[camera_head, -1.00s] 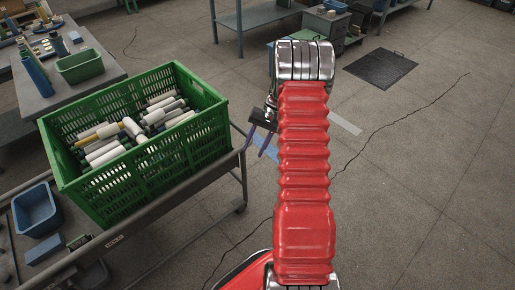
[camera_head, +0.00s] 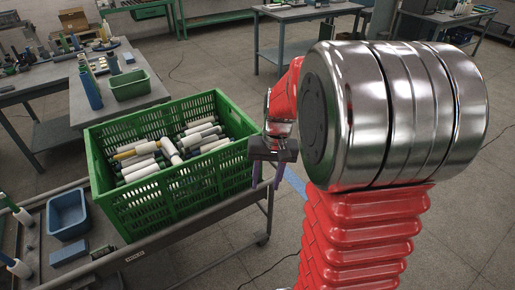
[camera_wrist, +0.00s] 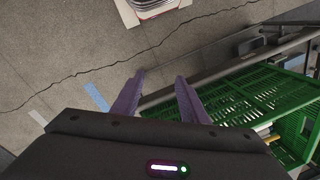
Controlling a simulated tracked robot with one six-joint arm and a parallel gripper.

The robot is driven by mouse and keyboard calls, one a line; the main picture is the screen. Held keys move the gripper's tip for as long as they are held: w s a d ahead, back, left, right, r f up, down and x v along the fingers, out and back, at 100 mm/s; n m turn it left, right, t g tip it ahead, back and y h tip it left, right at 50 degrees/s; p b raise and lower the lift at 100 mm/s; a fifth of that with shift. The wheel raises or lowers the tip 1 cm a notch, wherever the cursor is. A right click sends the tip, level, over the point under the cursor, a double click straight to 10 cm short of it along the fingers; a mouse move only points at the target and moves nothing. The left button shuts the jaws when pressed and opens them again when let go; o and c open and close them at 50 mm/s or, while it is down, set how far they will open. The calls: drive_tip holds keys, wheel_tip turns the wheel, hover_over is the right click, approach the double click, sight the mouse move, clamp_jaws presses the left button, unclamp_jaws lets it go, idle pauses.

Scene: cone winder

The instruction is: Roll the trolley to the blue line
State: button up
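The trolley (camera_head: 205,222) is a dark metal cart at the left in the head view, carrying a green crate. Its rail (camera_wrist: 228,76) and the crate (camera_wrist: 222,94) show at the right in the wrist view. The blue line (camera_head: 295,182) is a short floor strip just right of the trolley's right end; it also shows in the wrist view (camera_wrist: 97,97). My gripper (camera_head: 267,178) is at the trolley's right end, beside the crate. Its purple fingers (camera_wrist: 158,95) are apart with nothing clearly between them. I cannot tell whether they touch the rail.
The green crate (camera_head: 178,204) holds several white and coloured spools. A blue bin (camera_head: 68,214) sits on the trolley's left part. A workbench (camera_head: 60,82) stands behind the trolley. Cracked floor is open to the right. Another table (camera_head: 300,14) stands at the back.

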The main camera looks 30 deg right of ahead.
drive_tip(key=s+a+r+n+t+h, duration=0.1)
drive_tip(key=s+a+r+n+t, duration=0.4)
drive_tip(key=s+a+r, duration=0.7)
drive_tip(key=a+r, duration=0.1)
drive_tip(key=a, duration=0.2)
drive_tip(key=shift+s+n, duration=0.3)
drive_tip(key=shift+r, duration=0.1)
drive_tip(key=shift+c, duration=0.2)
drive_tip(key=shift+c, duration=0.8)
